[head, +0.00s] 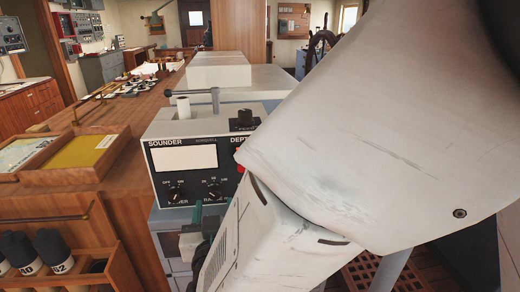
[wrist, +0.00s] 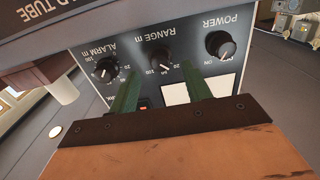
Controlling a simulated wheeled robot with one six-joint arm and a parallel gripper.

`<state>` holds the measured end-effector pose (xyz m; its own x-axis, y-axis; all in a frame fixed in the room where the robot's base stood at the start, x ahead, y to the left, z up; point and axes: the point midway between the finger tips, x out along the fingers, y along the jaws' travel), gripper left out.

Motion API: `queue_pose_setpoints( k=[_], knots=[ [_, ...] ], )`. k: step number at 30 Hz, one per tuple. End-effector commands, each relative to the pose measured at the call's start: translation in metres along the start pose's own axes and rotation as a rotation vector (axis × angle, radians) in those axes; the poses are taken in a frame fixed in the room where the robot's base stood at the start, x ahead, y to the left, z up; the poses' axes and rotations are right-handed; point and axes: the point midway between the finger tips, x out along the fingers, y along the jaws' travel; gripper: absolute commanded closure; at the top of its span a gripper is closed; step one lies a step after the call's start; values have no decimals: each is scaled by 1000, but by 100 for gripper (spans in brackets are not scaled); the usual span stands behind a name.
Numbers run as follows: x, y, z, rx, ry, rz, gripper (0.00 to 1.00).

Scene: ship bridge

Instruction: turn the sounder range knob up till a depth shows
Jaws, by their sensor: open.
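In the upside-down wrist view, the range knob (wrist: 160,63) shows between the tips of my gripper's green fingers (wrist: 158,75), with space on both sides. My gripper (head: 200,213) is open, in front of the panel's lower edge. Whether the tips are level with the knob I cannot tell.
The wrist view also shows the power knob (wrist: 220,44) and the alarm knob (wrist: 107,69) beside the range knob. A wooden tray (head: 75,176) lies on the counter at left. Dark bottles (head: 50,250) stand in a rack below. My arm hides the right side.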

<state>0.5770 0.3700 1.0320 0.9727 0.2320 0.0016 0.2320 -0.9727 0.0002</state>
Motion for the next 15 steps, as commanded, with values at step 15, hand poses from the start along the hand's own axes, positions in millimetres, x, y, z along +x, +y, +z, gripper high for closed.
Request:
queue_pose_setpoints(
  k=[15],
  knots=[
    [40,0,0,0,-1,-2,51]
  ],
)
